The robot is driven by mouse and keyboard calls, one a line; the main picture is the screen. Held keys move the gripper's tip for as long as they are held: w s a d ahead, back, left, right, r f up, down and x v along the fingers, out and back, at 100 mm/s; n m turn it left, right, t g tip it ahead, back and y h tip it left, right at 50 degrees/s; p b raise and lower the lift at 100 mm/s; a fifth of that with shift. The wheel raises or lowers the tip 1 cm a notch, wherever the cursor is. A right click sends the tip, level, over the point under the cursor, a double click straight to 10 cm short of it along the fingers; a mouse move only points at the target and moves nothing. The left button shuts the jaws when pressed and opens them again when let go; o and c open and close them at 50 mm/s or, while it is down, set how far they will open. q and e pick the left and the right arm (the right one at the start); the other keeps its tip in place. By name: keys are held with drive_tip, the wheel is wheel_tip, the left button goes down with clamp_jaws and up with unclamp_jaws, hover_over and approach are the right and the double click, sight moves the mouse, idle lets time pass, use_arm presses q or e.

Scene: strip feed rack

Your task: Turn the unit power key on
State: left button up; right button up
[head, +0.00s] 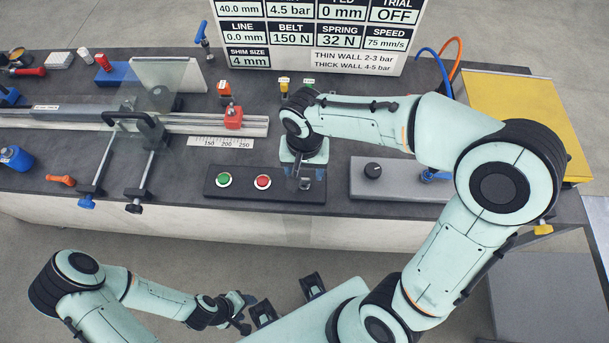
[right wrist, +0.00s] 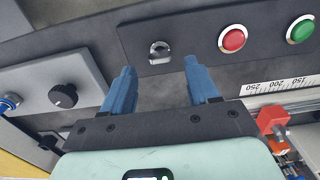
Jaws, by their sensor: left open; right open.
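The power key (right wrist: 160,52) is a small silver key switch on the dark button panel (right wrist: 135,35). In the right wrist view it sits between and just beyond the blue fingertips of my right gripper (right wrist: 161,66), which is open and empty. Whether the fingers touch the panel cannot be told. My left gripper (head: 240,322) is open and empty, low in front of the bench and away from the panel.
A green button (head: 223,180) and a red button (head: 262,182) sit left of the key. A grey box with a black knob (head: 373,171) stands to the right. Behind are a ruler strip (head: 222,142), a rail with a red block (head: 233,118), and a sign board (head: 330,40).

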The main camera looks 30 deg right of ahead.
sight(304, 179)
drive_tip(key=shift+f, duration=1.85)
drive_tip(key=c, duration=1.1)
drive_tip(key=shift+o, duration=0.2)
